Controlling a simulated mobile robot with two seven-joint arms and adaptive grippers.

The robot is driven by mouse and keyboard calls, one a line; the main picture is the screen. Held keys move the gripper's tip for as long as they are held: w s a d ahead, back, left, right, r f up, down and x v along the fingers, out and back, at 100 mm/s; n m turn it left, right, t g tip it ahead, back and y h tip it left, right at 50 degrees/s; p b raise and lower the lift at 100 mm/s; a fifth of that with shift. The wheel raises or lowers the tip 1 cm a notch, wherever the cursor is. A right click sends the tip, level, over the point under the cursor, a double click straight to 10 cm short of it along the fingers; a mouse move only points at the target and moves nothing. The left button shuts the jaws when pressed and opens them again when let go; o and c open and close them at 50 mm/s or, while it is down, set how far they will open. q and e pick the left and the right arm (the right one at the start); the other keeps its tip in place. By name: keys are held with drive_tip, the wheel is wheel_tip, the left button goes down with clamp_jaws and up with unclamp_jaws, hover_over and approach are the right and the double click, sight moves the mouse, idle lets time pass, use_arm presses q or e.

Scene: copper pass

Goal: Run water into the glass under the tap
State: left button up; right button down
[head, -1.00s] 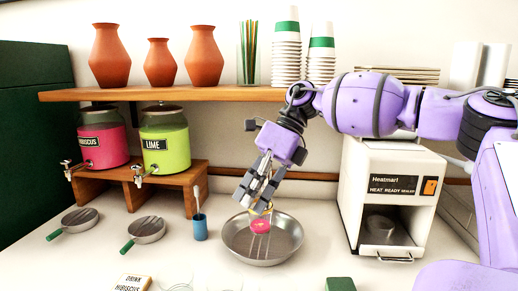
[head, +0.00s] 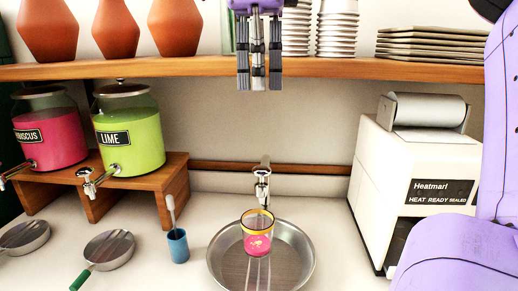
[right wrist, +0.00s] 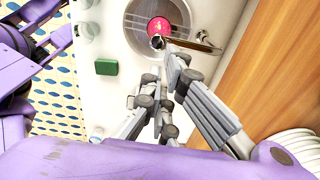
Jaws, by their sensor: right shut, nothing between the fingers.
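The glass (head: 257,240) has a gold rim and a pink lower part. It stands upright in a round metal basin (head: 217,262), just below the tap (head: 262,188). No stream of water shows between tap and glass. My right gripper (head: 258,86) is shut and empty, pointing down in front of the shelf, well above the tap in the picture. In the right wrist view its fingers (right wrist: 165,82) are together, with the glass (right wrist: 158,30), basin (right wrist: 133,18) and tap (right wrist: 195,40) beyond them. My left gripper is not in view.
Hibiscus (head: 50,140) and lime (head: 128,135) dispensers stand on a wooden stand at left. A blue cup (head: 178,246) holds a brush left of the basin. A white sealing machine (head: 405,190) stands at right. The wooden shelf (head: 330,68) carries vases and cups.

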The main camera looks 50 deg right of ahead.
approach(261, 167)
wheel_tip(261, 167, down, 6)
drive_tip(key=shift+r+p, duration=0.15)
drive_tip(key=shift+p, duration=0.2)
drive_tip(key=shift+f, duration=0.5)
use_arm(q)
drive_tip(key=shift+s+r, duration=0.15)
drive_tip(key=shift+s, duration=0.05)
use_arm(e)
drive_tip(key=shift+f, duration=0.1)
drive_tip(key=shift+f, duration=0.95)
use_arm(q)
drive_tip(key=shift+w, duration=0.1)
use_arm(e)
drive_tip(key=shift+r, duration=0.1)
idle(1.2)
